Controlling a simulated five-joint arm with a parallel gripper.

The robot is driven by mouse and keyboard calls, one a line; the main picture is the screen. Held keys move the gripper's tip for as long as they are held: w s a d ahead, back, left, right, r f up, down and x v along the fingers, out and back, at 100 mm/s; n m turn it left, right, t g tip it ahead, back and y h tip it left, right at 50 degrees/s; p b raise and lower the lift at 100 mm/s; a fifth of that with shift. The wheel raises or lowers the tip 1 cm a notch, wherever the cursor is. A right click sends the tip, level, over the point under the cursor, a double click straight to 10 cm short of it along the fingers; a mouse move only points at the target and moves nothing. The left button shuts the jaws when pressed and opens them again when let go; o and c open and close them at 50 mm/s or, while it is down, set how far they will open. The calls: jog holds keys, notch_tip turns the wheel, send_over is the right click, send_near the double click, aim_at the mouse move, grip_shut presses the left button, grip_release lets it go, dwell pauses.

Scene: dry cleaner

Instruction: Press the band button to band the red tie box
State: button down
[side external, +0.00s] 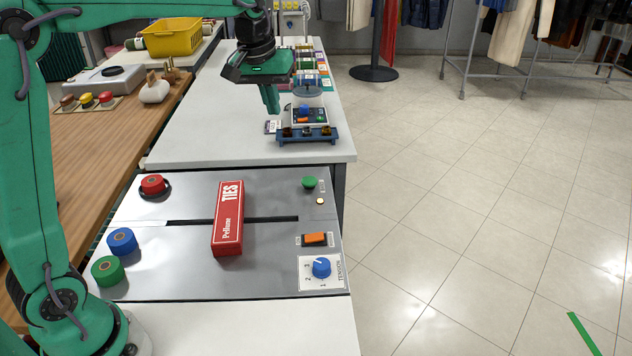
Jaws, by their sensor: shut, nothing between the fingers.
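The red tie box (228,232), lettered "TIES", lies across the dark slot of the grey machine top (270,197). No band shows around it. A green round button (309,182) stands at the panel's back right, beside a small label too small to read. An orange switch (315,239) sits nearer the front on a labelled plate. I cannot tell from the labels which is the band button. My gripper (271,107) is shut and empty. It hangs in the air beyond the panel, over the white table, apart from the box and the buttons.
A blue tension dial (321,267) is at the panel's front right. A red knob (153,184), a blue roll (122,241) and a green roll (107,271) line its left side. A blue rack (307,138) with a small device stands on the white table (205,125).

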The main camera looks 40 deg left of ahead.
jog(key=w+a+f+n+g, duration=0.1)
jog(key=w+a+f+n, duration=0.1)
jog(key=w+f, duration=0.45)
jog(key=n+g, duration=0.1)
jog(key=n, duration=0.1)
send_over(309, 180)
jog(key=s, duration=0.1)
notch_tip(309, 180, down, 6)
jog(key=shift+f, duration=0.1)
jog(key=f, duration=1.3)
jog(key=shift+w+f, duration=0.35)
jog(key=shift+f, duration=0.05)
